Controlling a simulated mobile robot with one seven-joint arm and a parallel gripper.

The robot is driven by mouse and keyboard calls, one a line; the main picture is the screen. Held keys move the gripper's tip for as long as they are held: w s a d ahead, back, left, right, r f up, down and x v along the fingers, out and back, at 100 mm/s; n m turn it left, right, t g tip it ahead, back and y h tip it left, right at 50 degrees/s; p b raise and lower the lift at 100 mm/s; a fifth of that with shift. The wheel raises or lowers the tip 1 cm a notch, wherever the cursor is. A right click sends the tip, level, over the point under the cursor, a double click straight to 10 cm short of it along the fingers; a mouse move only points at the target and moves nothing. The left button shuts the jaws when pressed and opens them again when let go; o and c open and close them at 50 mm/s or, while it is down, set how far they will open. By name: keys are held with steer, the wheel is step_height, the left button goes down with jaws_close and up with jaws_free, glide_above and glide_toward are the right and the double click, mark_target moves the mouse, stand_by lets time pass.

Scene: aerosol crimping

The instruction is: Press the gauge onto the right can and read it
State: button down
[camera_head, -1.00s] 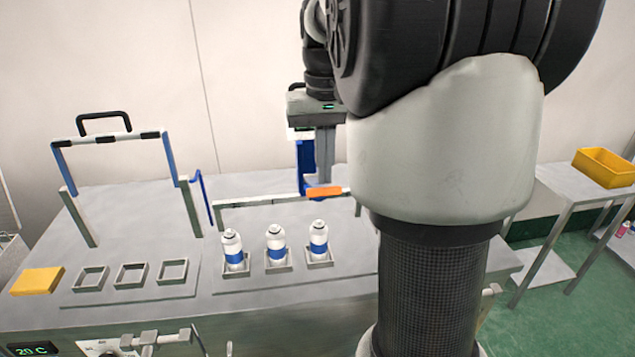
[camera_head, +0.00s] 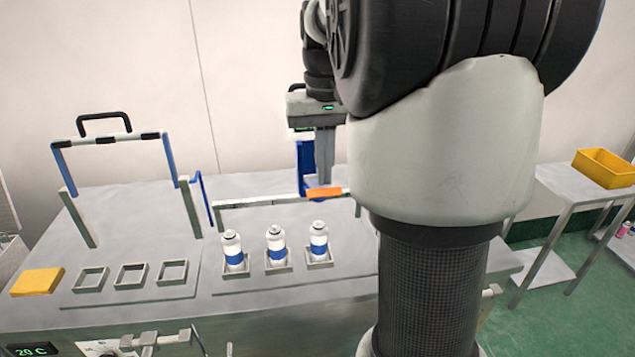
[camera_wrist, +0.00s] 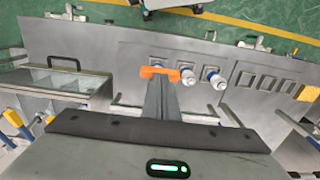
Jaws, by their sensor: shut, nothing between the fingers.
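In the wrist view, the right can (camera_wrist: 158,62) is mostly hidden behind my orange fingertips. My gripper (camera_head: 323,192) points down, behind and above the right can in the head view. I cannot make out a gauge for certain in either view.
A low grey frame (camera_head: 240,204) stands behind the cans. A tall frame with blue posts and a black handle (camera_head: 104,118) stands at left. Empty square holders (camera_head: 131,273) and a yellow block (camera_head: 37,281) lie front left. A yellow bin (camera_head: 605,167) sits on the right side table.

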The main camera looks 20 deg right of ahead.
steer(key=shift+f, duration=0.1)
stand_by(0.6)
steer(key=shift+f+b, duration=0.55)
steer(key=shift+f, duration=0.2)
step_height(320, 180, down, 9)
steer(key=s+b, duration=0.2)
steer(key=b, duration=0.4)
steer(key=shift+a+r, duration=0.2)
steer(key=shift+a, duration=0.05)
stand_by(0.4)
steer(key=shift+r, duration=0.1)
stand_by(0.5)
steer(key=r+p, duration=0.4)
steer(key=w+r+p, duration=0.1)
steer(key=r+p, duration=0.4)
steer(key=w+r+p, duration=0.1)
steer(key=r+p, duration=0.3)
steer(key=r, duration=0.1)
steer(key=shift+d+r+p, duration=0.2)
steer(key=shift+d+p, duration=0.1)
steer(key=shift+f, duration=0.15)
